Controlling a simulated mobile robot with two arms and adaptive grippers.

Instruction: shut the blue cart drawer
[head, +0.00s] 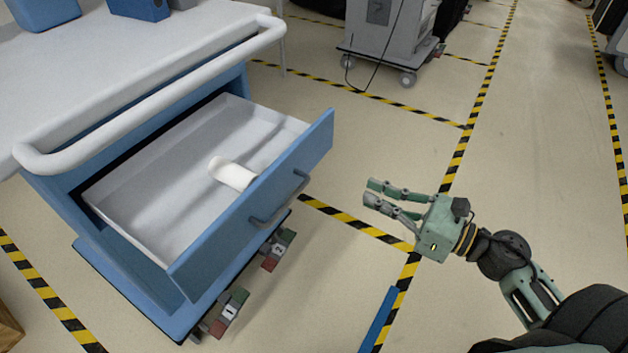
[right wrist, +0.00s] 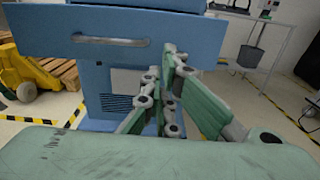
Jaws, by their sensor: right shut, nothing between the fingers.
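The blue cart (head: 110,225) stands at the left in the head view, with a white top and a white rail. Its blue drawer (head: 255,208) is pulled well out, and a white roll-like item (head: 233,174) lies inside. The drawer's front panel and handle (head: 280,197) face my right gripper (head: 368,192). That gripper is shut and empty, to the right of the drawer front and apart from it. In the right wrist view the drawer front (right wrist: 185,32) with its handle (right wrist: 110,41) spans the top, beyond the fingers (right wrist: 165,95). My left gripper is not in view.
Blue containers (head: 140,8) stand on the cart top. A grey wheeled cart (head: 385,35) stands at the back. The floor between the drawer and my right gripper is clear, with yellow-black tape lines (head: 375,233). A yellow pallet truck (right wrist: 35,75) shows in the wrist view.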

